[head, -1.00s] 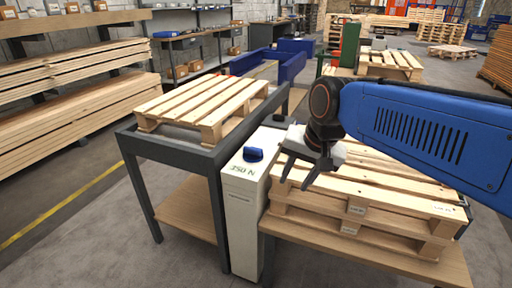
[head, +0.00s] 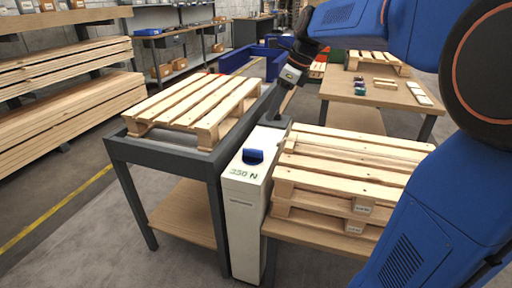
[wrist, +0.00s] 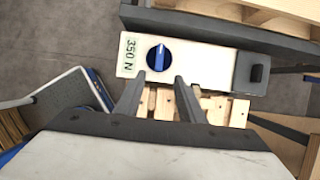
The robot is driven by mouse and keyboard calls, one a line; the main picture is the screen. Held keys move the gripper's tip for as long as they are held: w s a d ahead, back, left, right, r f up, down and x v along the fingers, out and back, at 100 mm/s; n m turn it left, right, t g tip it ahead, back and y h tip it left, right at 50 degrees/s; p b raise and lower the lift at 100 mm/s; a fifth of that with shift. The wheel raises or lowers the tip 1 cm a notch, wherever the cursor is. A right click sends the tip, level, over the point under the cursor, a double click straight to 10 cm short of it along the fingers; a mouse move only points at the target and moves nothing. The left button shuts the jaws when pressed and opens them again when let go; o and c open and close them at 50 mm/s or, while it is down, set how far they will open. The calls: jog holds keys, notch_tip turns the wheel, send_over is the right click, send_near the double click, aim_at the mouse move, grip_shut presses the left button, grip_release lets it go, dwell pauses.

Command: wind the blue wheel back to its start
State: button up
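The blue wheel (head: 253,157) is a round knob on top of a narrow white cabinet (head: 243,205), by the green "350 N" print. In the wrist view the blue wheel (wrist: 158,58) shows from above with a pale pointer line running up and down the picture. My gripper (wrist: 160,82) is open there; its two grey fingers are apart and empty, with the wheel just beyond and between their tips. In the head view my gripper (head: 287,100) is behind the wheel, over the far part of the cabinet. I see no contact with the wheel.
A slatted pallet (head: 195,105) lies on the dark-framed table at left. Stacked pallets (head: 340,175) stand close at right. A dark block (wrist: 257,72) rises from the cabinet's other end. A wooden table (head: 375,95) with small items is behind.

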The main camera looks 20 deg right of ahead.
aim_at(254, 149)
jog(key=x, duration=1.7)
jog(key=shift+s+d+f, duration=0.1)
jog(key=shift+f, duration=0.1)
grip_shut()
